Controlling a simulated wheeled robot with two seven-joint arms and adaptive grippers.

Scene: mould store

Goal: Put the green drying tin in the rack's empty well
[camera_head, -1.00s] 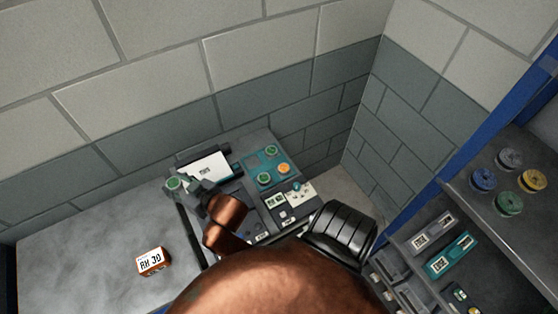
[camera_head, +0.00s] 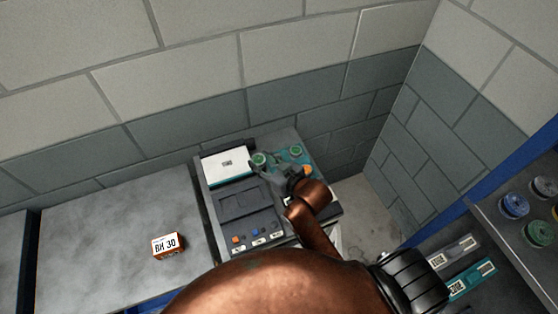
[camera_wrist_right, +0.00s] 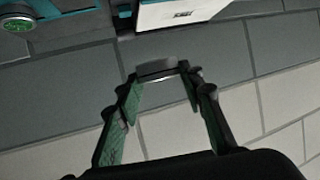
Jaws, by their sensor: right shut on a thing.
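The green drying tin (camera_head: 260,159) is held upright-looking in my right gripper (camera_head: 262,165), between the white-topped box and the rack. In the right wrist view the tin's grey side (camera_wrist_right: 157,69) shows between the fingertips of the right gripper (camera_wrist_right: 158,75). The teal rack (camera_head: 283,154) lies just right of the tin. It bears another green-topped tin (camera_head: 296,151) and an orange-topped tin (camera_head: 307,170), partly covered by my wrist. My gripper and arm hide much of the rack, and I cannot make out its empty well. My left gripper is not in view.
A white-topped box (camera_head: 227,164) and a dark console (camera_head: 243,202) with coloured buttons stand left of the rack. A labelled orange-brown box (camera_head: 168,246) sits on the grey table (camera_head: 100,235). A shelf at right holds several coloured discs (camera_head: 514,205).

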